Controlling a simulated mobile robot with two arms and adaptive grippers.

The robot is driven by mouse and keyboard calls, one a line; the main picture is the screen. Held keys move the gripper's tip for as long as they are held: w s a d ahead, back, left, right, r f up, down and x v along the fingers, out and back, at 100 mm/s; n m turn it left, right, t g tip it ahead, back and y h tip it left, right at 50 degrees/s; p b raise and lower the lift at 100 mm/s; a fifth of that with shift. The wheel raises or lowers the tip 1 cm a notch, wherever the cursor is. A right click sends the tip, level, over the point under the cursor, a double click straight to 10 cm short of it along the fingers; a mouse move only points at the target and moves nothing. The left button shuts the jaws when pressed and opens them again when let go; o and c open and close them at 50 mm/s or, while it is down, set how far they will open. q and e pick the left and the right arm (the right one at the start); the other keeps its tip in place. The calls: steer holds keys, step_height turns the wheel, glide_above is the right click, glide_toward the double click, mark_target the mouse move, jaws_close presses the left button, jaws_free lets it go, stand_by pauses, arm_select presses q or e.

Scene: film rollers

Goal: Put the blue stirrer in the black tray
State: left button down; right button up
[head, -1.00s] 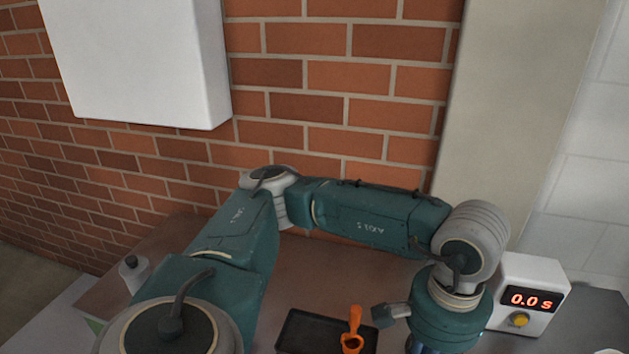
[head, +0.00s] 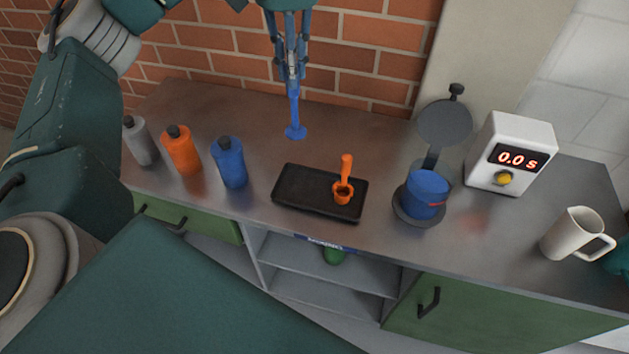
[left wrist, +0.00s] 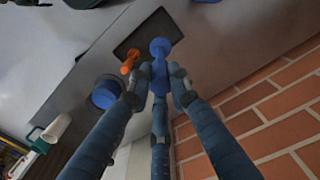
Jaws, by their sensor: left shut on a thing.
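The blue stirrer (head: 295,130) hangs upright below my left gripper (head: 291,78), its round foot at the bottom. My left gripper is shut on it and holds it in the air, behind and above the black tray in the head view. In the left wrist view the blue stirrer (left wrist: 159,50) sits between the fingertips (left wrist: 160,85). The black tray (head: 297,192) lies on the counter with an orange stirrer (head: 344,180) standing on its right part; its left part is bare. The tray also shows in the left wrist view (left wrist: 178,20). My right gripper is not in view.
Grey, orange (head: 181,152) and blue (head: 229,163) bottles stand left of the tray. Right of it are a blue drum (head: 427,192) on a stand with a raised round lid, a timer (head: 511,155) reading 0.0 s and a white mug (head: 577,233). A brick wall stands behind.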

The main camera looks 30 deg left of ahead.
arm_select(q)
steer(key=b, duration=0.1)
glide_above(295, 130)
step_height(295, 130, down, 6)
steer(key=shift+w+a+f, duration=0.1)
steer(key=shift+w, duration=0.05)
step_height(295, 130, down, 9)
steer(key=shift+p, duration=0.95)
step_height(295, 130, down, 4)
steer(key=shift+w+f+p, duration=0.1)
steer(key=shift+f+p, duration=0.05)
steer(key=shift+p, duration=0.3)
steer(key=shift+f, duration=0.1)
steer(key=c, duration=1.6)
jaws_free()
